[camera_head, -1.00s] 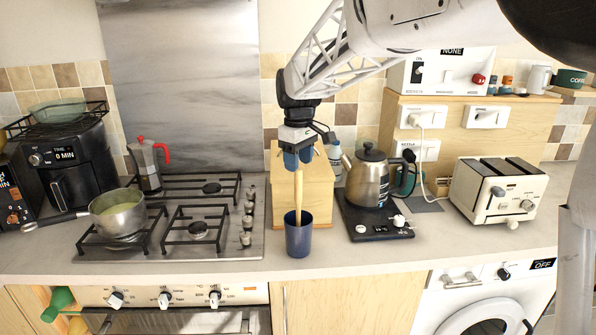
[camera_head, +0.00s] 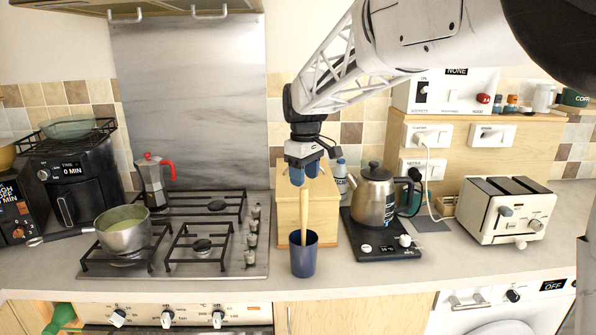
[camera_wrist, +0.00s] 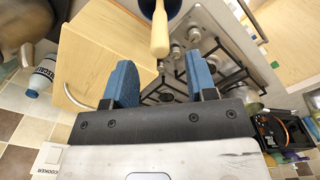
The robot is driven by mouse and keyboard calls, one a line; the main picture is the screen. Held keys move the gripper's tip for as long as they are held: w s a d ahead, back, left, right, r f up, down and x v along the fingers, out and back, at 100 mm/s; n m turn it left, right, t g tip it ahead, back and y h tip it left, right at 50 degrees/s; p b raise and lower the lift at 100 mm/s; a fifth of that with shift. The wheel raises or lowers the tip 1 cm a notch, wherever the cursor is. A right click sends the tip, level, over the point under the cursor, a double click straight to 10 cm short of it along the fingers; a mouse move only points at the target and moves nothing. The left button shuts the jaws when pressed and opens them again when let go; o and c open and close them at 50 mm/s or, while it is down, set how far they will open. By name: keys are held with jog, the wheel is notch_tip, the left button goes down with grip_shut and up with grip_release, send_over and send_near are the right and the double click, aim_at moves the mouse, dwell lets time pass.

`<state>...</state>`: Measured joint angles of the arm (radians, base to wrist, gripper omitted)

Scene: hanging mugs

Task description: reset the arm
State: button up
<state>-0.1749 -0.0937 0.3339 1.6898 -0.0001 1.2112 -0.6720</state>
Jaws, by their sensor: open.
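My gripper (camera_head: 304,182) has blue fingers and hangs pointing down above the counter. It is open, with nothing held. A wooden utensil handle (camera_head: 304,210) stands up out of a dark blue cup (camera_head: 303,258) just below the fingers. In the wrist view, the fingers (camera_wrist: 160,62) are spread apart. The rounded end of the handle (camera_wrist: 160,38) shows near the gap between their tips, clear of both fingers. The cup's rim is partly cut off at the top of that view.
A wooden box (camera_head: 323,215) stands close behind the cup. A kettle (camera_head: 374,196) on its base is to the right, then a toaster (camera_head: 503,212). The gas hob with a pot (camera_head: 123,235) is to the left. Counter in front of the cup is free.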

jog(key=s+d+m+t, duration=0.1)
jog(key=s+d+m, duration=0.25)
jog(key=s, duration=0.65)
jog(key=s+d+m, duration=0.2)
jog(key=s+d, duration=0.3)
jog(key=s, duration=0.6)
jog(key=s+d+f+m, duration=0.2)
jog(key=s+f, duration=0.2)
jog(key=s, duration=0.5)
jog(key=s+d+f+m+t, duration=0.1)
jog(key=s+f, duration=0.3)
jog(key=s, duration=0.5)
jog(key=shift+d+f+m+t, duration=0.35)
jog(key=shift+d+m, duration=0.15)
jog(key=shift+m, duration=0.15)
